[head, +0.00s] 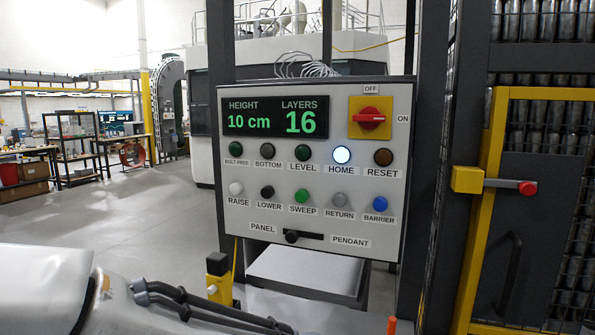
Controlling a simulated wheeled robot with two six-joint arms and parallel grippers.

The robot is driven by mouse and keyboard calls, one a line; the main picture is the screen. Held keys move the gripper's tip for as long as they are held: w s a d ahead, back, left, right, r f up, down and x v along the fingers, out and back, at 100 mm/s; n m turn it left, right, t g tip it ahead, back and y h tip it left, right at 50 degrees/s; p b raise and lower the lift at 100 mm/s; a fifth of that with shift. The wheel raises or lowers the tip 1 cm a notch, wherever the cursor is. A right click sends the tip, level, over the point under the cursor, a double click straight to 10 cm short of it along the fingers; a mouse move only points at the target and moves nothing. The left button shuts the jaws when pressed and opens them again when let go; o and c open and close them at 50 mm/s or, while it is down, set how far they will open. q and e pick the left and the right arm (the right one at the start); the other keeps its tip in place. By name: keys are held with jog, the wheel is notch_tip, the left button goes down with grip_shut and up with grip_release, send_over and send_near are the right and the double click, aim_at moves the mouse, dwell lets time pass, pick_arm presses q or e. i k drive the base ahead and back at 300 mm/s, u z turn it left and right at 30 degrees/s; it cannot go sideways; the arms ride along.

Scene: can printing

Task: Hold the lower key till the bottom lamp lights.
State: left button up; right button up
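The control panel (385,140) faces me in the middle of the head view. Its black LOWER key (267,192) is in the lower row, between RAISE and SWEEP, with nothing touching it. The display (275,118) reads height 10 cm and layers 16. The HOME lamp (342,154) glows white. Part of my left arm shows at the lower left, but neither gripper can be made out.
The red rotary switch (371,118) has its handle level, toward ON. The PANEL/PENDANT slider knob (291,237) sits at the PANEL end. A yellow-framed mesh gate (480,215) with a red-tipped latch (527,188) stands right.

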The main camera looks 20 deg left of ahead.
aim_at(267, 192)
jog(key=k, duration=0.6)
jog(key=u, duration=0.7)
jog(key=i, duration=1.15)
jog(key=z, duration=0.15)
